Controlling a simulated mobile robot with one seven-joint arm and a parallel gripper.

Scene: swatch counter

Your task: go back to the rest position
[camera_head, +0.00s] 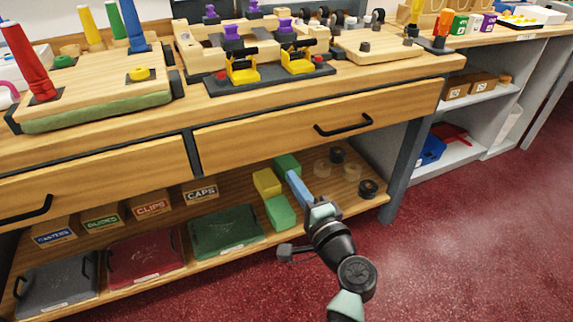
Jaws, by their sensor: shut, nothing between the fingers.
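My arm reaches up from the bottom of the head view, in front of the low shelf. My gripper (318,208) is at the arm's far end, by the shelf's front edge. It is shut and holds nothing. Its fingertips are hard to make out against the dark parts around them. A light blue block (299,188) lies on the shelf just beyond the gripper in the picture; I cannot tell if they touch.
Green (280,212) and yellow blocks (267,182) lie beside the blue one. Lidded bins (228,232) and labelled boxes fill the shelf's left. The drawer (290,140) and crowded counter (430,66) stand above. A grey leg (405,165) rises at right. Red floor (470,250) is clear.

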